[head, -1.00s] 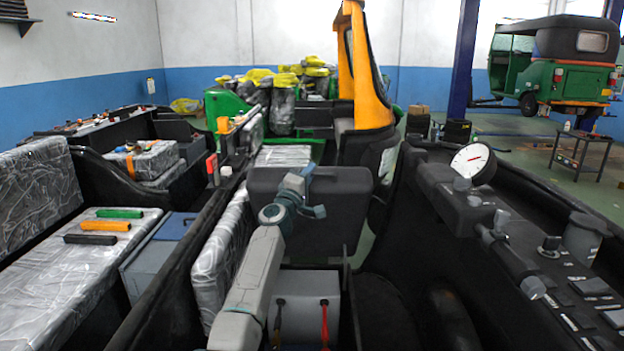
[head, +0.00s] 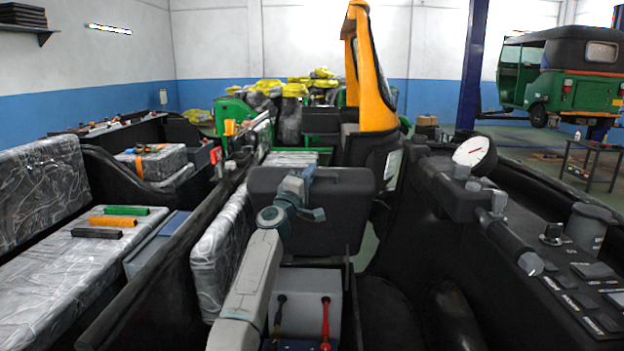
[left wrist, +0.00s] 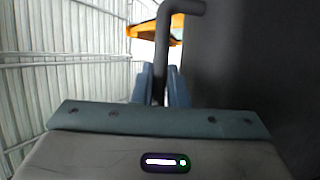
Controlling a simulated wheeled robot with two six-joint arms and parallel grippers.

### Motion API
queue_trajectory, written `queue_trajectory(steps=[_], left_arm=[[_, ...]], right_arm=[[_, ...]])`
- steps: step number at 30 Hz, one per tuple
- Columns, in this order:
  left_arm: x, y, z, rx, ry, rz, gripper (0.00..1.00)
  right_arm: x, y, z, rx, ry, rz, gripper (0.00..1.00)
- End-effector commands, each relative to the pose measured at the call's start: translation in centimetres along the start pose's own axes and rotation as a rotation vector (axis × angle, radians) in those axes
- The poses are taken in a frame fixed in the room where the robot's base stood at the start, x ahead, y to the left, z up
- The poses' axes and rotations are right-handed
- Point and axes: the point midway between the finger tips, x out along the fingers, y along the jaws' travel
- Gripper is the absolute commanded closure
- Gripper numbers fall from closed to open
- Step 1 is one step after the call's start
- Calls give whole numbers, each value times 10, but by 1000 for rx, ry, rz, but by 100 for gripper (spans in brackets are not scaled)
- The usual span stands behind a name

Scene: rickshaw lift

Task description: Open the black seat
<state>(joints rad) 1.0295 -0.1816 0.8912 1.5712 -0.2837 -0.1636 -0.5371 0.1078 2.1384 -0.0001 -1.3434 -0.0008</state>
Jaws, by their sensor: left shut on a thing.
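The black seat (head: 345,211) stands raised, its broad dark face toward me, in the middle of the head view. My left gripper (head: 312,196) is in front of its upper left part. In the left wrist view, the blue fingers of the left gripper (left wrist: 160,86) are shut on a dark bent handle (left wrist: 164,45). The dark surface beside it (left wrist: 245,65) appears to be the seat. Below the seat is an open space with a grey box (head: 300,300) carrying a red and a black lead. My right gripper is not in view.
A dashboard with a round white gauge (head: 474,152) is on the right. Silver-wrapped seats (head: 80,265) with several coloured handles (head: 112,222) are on the left. A yellow-orange frame (head: 372,75) stands behind the seat. A green rickshaw (head: 562,85) is at the back right.

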Motion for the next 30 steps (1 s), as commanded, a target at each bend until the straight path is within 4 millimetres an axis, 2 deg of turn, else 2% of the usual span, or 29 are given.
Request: queue_trajectory(steps=[11,12,13,27,30], left_arm=[[0,0,0,1,-1,2,100],[0,0,0,1,-1,2,84],[0,0,0,1,-1,2,78],[-4,1,-1,0,0,3,78],[-12,1,-1,0,0,3,78]], right_arm=[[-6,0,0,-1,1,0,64],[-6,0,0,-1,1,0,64],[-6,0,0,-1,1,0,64],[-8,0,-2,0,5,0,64],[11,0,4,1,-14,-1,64]])
